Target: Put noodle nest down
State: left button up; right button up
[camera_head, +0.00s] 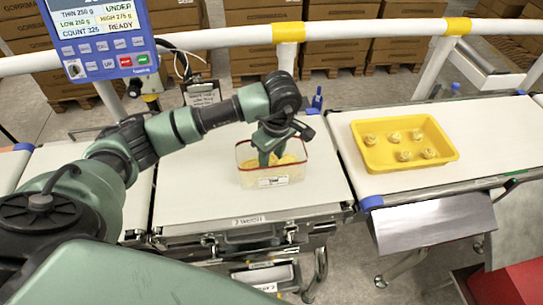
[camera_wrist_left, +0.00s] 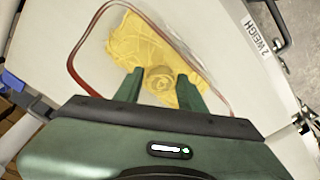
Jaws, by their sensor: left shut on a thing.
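My left gripper (camera_wrist_left: 160,88) is shut on a pale yellow noodle nest (camera_wrist_left: 158,78), which shows between its two green fingers in the left wrist view. In the head view the left gripper (camera_head: 268,160) points down into a clear tub (camera_head: 273,181) with a red rim, on the weigh section of the belt. Yellow noodles (camera_wrist_left: 140,42) lie in the tub under the held nest. Whether the held nest touches them I cannot tell. In the head view the gripper hides the nest. My right gripper is not in view.
A yellow tray (camera_head: 371,160) with several noodle nests sits on the right belt (camera_head: 345,130). A display panel (camera_head: 100,40) stands at upper left, reading UNDER. A white guard rail (camera_head: 350,30) runs behind the belt. The weigh belt (camera_head: 200,200) around the tub is clear.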

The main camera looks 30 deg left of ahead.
pick_arm(q)
jog(key=o, duration=1.3)
jog(key=shift+r, duration=0.1)
